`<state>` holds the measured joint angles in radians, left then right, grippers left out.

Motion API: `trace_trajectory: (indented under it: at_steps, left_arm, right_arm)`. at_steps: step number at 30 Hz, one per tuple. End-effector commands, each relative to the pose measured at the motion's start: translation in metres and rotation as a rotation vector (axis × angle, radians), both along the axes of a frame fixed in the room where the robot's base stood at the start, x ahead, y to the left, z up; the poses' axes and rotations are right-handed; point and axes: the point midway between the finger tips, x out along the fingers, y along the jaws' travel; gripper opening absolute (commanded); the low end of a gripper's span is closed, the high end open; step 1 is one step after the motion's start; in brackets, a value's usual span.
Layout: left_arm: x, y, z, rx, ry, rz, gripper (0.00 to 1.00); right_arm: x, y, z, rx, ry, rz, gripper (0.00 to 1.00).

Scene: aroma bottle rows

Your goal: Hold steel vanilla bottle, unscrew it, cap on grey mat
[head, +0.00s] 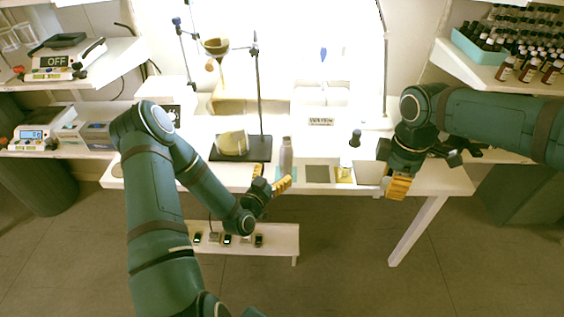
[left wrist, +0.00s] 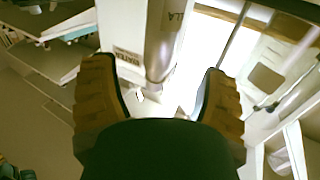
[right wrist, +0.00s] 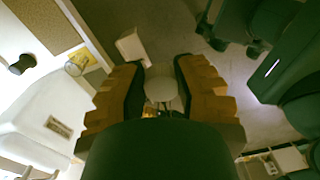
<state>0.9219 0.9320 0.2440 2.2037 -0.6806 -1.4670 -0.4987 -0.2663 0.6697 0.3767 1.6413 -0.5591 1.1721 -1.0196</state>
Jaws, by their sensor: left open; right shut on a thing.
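The steel bottle (head: 286,158) stands upright on a teal mat (head: 278,174) on the white table. In the left wrist view the bottle (left wrist: 163,45) shows part of its lettering, ending in "LLA". My left gripper (head: 271,178) is open just in front of the bottle, which lies ahead between its fingers and appears untouched. The grey mat (head: 317,174) is bare, right of the bottle. My right gripper (head: 398,187) is off the table's front right, shut on a pale round thing (right wrist: 160,88); I cannot tell for sure if it is a cap.
A stand on a black base (head: 259,149) is behind left of the bottle. A white labelled box (head: 320,112) stands behind the mats.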

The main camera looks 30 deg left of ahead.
Motion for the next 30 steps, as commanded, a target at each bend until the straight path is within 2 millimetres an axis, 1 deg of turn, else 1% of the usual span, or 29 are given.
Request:
trace_trajectory:
  at_steps: [1, 3, 6, 11, 14, 17, 20, 21, 22, 24, 26, 27, 29, 30]
  left_arm:
    - [-0.008, 0.000, 0.000, 0.001, 0.001, 0.000, 0.74]
    - [-0.016, -0.001, 0.000, 0.001, 0.002, 0.000, 0.74]
    - [-0.024, -0.002, 0.000, 0.001, 0.000, -0.001, 0.74]
    - [-0.027, -0.004, 0.000, 0.000, 0.002, -0.002, 0.74]
    - [-0.024, -0.013, -0.005, -0.017, 0.034, -0.023, 0.74]
    - [-0.019, -0.038, -0.016, -0.063, 0.124, -0.074, 0.74]
    - [-0.017, -0.077, -0.034, -0.132, 0.275, -0.144, 0.74]
    - [-0.019, -0.095, -0.043, -0.164, 0.349, -0.173, 0.74]
    - [-0.021, -0.108, -0.049, -0.188, 0.407, -0.194, 0.74]
    - [-0.031, -0.138, -0.062, -0.240, 0.547, -0.234, 0.74]
    - [-0.044, -0.162, -0.072, -0.282, 0.668, -0.260, 0.74]
    - [-0.054, -0.177, -0.078, -0.307, 0.749, -0.274, 0.74]
    - [-0.072, -0.198, -0.085, -0.342, 0.869, -0.286, 0.74]
    - [-0.084, -0.210, -0.089, -0.361, 0.946, -0.289, 0.74]
  right_arm:
    - [0.000, 0.000, 0.001, 0.000, 0.000, 0.000, 0.00]
    - [0.000, 0.000, 0.001, 0.000, 0.000, 0.000, 0.00]
    - [0.000, 0.000, 0.002, 0.000, 0.000, 0.000, 0.00]
    - [0.000, 0.000, 0.002, 0.000, 0.000, 0.000, 0.00]
    - [0.000, 0.000, 0.002, 0.000, 0.000, 0.000, 0.00]
    - [0.000, 0.000, 0.002, 0.000, 0.000, 0.000, 0.00]
    - [0.000, 0.000, 0.002, 0.000, 0.000, 0.000, 0.00]
    - [0.000, 0.000, 0.002, 0.000, 0.000, 0.000, 0.00]
    - [0.000, 0.000, 0.002, 0.000, 0.000, 0.000, 0.00]
    - [0.000, 0.000, 0.002, 0.000, 0.000, 0.000, 0.00]
    - [0.000, 0.000, 0.002, 0.000, 0.000, 0.000, 0.00]
    - [0.000, 0.000, 0.002, 0.000, 0.000, 0.000, 0.00]
    - [0.000, 0.000, 0.002, 0.000, 0.000, 0.000, 0.00]
    - [0.000, 0.000, 0.002, 0.000, 0.000, 0.000, 0.00]
